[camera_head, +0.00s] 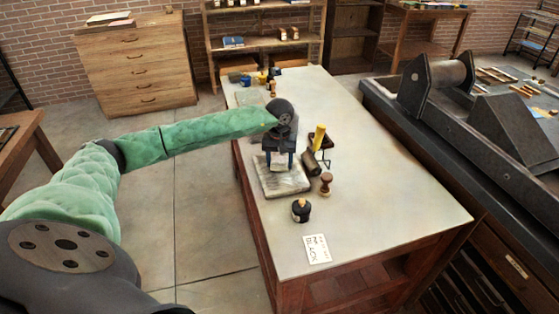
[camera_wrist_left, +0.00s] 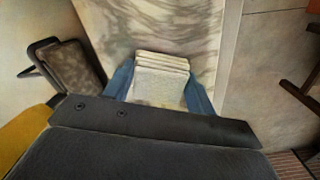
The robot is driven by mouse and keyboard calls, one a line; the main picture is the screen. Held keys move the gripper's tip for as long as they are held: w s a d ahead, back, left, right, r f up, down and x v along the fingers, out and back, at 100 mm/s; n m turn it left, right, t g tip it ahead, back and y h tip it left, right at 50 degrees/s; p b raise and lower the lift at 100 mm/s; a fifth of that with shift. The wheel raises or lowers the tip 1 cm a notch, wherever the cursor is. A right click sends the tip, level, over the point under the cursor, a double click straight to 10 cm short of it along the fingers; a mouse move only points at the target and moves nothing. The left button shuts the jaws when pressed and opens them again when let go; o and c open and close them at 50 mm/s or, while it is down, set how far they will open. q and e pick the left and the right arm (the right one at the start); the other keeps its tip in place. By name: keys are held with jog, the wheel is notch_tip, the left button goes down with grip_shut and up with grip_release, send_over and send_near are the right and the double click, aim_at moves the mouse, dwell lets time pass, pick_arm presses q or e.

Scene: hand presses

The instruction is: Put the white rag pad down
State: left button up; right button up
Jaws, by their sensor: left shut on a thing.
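The white rag pad (camera_wrist_left: 161,80) shows in the left wrist view as a folded, layered white block between the blue fingers of my left gripper (camera_wrist_left: 160,92). In the head view my left gripper (camera_head: 280,161) points down over the marble slab (camera_head: 284,187) on the long table, and the pad is mostly hidden between its fingers. The gripper is shut on the pad. The slab (camera_wrist_left: 165,25) lies beneath the pad in the left wrist view; I cannot tell whether the pad touches it. My right gripper is not in view.
A dark roller (camera_head: 312,164) with a yellow handle (camera_head: 319,137) stands close right of the slab. A wooden-handled tool (camera_head: 326,184), a black jar (camera_head: 301,211) and a white card (camera_head: 317,249) are nearer. The table's right side (camera_head: 390,200) is clear.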

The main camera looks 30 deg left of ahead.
pick_arm(q)
jog(key=shift+f, duration=0.35)
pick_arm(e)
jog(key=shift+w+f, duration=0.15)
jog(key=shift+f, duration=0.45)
pick_arm(q)
jog(key=shift+f, duration=0.1)
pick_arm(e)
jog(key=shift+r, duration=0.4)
pick_arm(q)
jog(key=o, duration=1)
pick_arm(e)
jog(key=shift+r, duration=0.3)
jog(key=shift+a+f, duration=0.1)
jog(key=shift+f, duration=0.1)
